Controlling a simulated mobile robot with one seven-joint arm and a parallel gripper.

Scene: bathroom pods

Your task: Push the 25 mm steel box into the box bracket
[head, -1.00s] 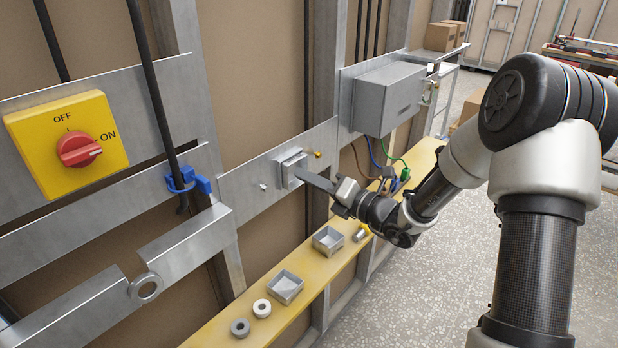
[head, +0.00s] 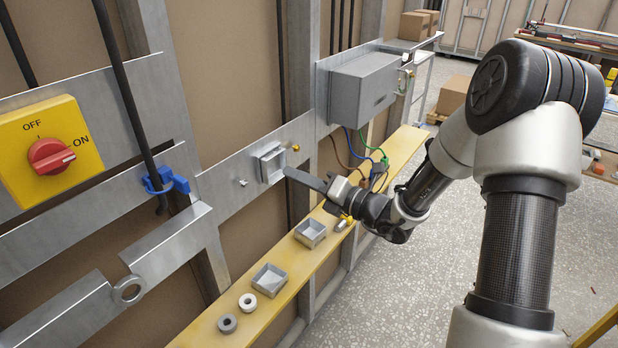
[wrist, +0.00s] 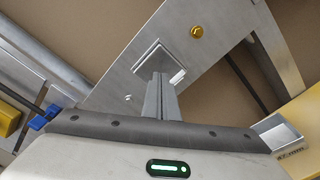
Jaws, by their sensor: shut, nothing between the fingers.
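The box bracket (head: 270,163) is a square grey metal frame on the steel wall rail. A square grey face shows inside it, which looks like the steel box; I cannot tell how deep it sits. In the wrist view the bracket (wrist: 153,58) shows straight beyond my fingers, which hide its lower part. My gripper (head: 289,173) is shut and empty, its long fingers pointing at the bracket with the tips just right of it in the head view. A small gap seems to show there. The closed fingers also show in the wrist view (wrist: 160,82).
Two open square boxes (head: 268,279) (head: 310,232) and two rings (head: 248,302) (head: 227,323) sit on the yellow shelf (head: 245,330) below. A grey enclosure (head: 363,87) with wires is right of the bracket. A brass knob (head: 295,147) sits close beside it.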

